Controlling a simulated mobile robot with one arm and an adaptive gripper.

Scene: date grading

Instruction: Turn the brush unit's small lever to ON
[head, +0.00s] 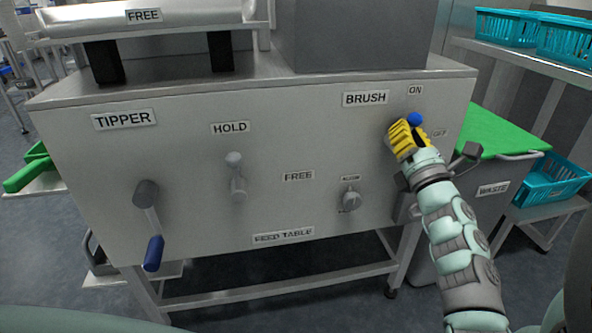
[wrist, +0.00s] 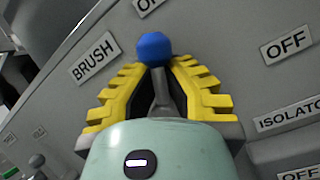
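The brush unit's small lever has a blue ball knob (head: 414,118), which sits below the ON label (head: 415,90) and up-left of the OFF label (head: 439,133). In the wrist view the blue knob (wrist: 154,48) is at the top of a grey stem (wrist: 160,92), pointing toward the partly cut-off ON label (wrist: 148,4). My gripper's yellow fingers (wrist: 160,72) stand on both sides of the lever, tips closed in against the knob's lower sides. In the head view my gripper (head: 406,134) hides the stem and pivot.
Left on the panel are the tipper lever with a blue handle (head: 153,253), the HOLD/FREE lever (head: 237,180) and a small knob (head: 351,198). A dark handle (head: 466,155) sticks out right of my gripper. A green surface (head: 505,135) lies beyond the panel's right edge.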

